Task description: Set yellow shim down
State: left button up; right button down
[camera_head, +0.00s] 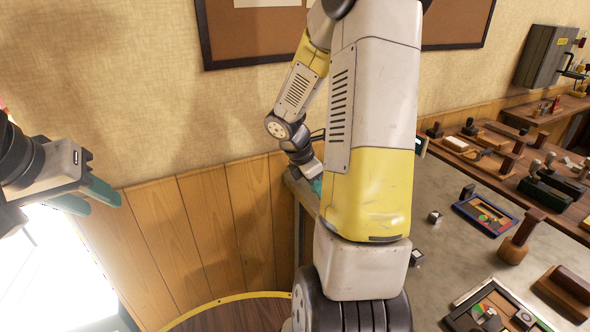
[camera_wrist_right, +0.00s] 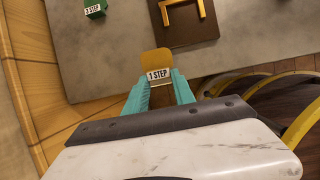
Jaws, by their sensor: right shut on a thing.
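The yellow shim (camera_wrist_right: 155,60) carries a white label reading "1 STEP". In the right wrist view it is between the teal fingers of my right gripper (camera_wrist_right: 158,84), which is shut on it. The shim's far end points over the grey tabletop; I cannot tell whether it touches the surface. In the head view my right gripper is mostly hidden behind my own arm, with only a bit of teal showing at the table's left edge. My left gripper (camera_head: 105,207) is at the far left, away from the table, with its teal fingers apart and empty.
The right wrist view shows a green block (camera_wrist_right: 95,9) labelled "3 STEP" and a dark plate (camera_wrist_right: 190,24) with a yellow bracket near the shim. In the head view the grey table (camera_head: 440,272) holds framed trays (camera_head: 486,214) and a wooden stamp (camera_head: 520,236). Bare tabletop lies between.

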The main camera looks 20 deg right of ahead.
jog(key=w+d, duration=0.1)
jog(key=w, duration=0.2)
jog(key=w+d, duration=0.2)
jog(key=w, duration=0.2)
jog(key=w+d+f, duration=0.1)
jog(key=w, duration=0.2)
jog(key=shift+w+d+f, duration=0.1)
jog(key=shift+w+d, duration=0.2)
jog(key=shift+w, duration=0.05)
jog(key=shift+f, duration=1.7)
jog(key=shift+f, duration=0.15)
jog(key=c, duration=1.1)
grip_release()
jog(key=shift+o, duration=0.2)
